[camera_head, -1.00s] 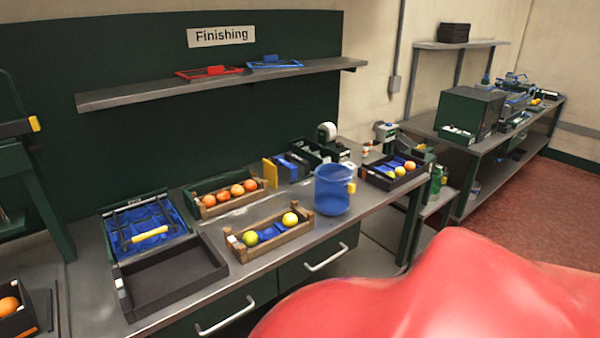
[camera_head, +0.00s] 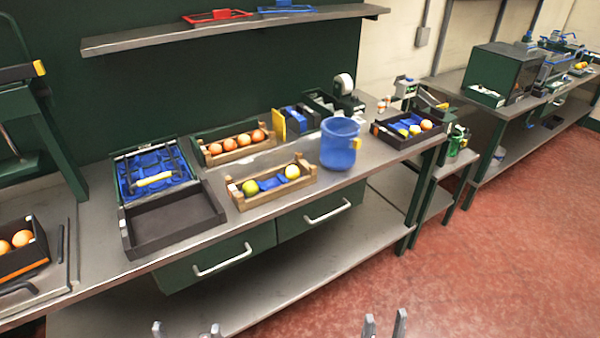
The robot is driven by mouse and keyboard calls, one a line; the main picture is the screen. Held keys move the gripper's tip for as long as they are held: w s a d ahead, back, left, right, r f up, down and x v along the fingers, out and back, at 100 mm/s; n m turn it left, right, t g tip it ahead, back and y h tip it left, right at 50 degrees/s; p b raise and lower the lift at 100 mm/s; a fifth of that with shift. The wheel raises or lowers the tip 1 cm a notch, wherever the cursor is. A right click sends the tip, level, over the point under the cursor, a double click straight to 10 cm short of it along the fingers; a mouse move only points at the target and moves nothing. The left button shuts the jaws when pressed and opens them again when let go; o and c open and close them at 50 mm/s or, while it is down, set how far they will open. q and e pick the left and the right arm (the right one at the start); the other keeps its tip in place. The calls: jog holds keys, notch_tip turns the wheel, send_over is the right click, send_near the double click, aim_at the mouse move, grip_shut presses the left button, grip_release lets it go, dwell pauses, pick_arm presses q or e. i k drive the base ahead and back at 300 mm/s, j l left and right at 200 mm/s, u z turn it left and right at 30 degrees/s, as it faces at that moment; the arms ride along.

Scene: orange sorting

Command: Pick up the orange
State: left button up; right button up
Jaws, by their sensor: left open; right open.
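Oranges show in several places on the workbench in the head view. A wooden crate (camera_head: 232,155) at the back holds several oranges (camera_head: 243,140) in a row. A black box (camera_head: 30,262) at the far left holds oranges (camera_head: 22,238). A black tray (camera_head: 402,140) at the right holds an orange (camera_head: 426,125) and yellow fruit (camera_head: 414,130). My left gripper (camera_head: 187,329) and my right gripper (camera_head: 384,325) show only their fingertips at the bottom edge. Both are open, with nothing visible between the fingers, and apart from all the fruit.
A front wooden crate (camera_head: 279,196) holds a green fruit (camera_head: 250,188) and a yellow fruit (camera_head: 292,172). A blue bucket (camera_head: 340,146) stands to its right. An empty black tray (camera_head: 172,221) lies to its left. A shelf (camera_head: 235,28) hangs above. Red floor (camera_head: 480,250) is clear at right.

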aim_at(292, 172)
jog(key=u, duration=1.7)
jog(key=z, duration=1.75)
jog(key=i+j+u, duration=0.3)
jog(key=i, duration=0.35)
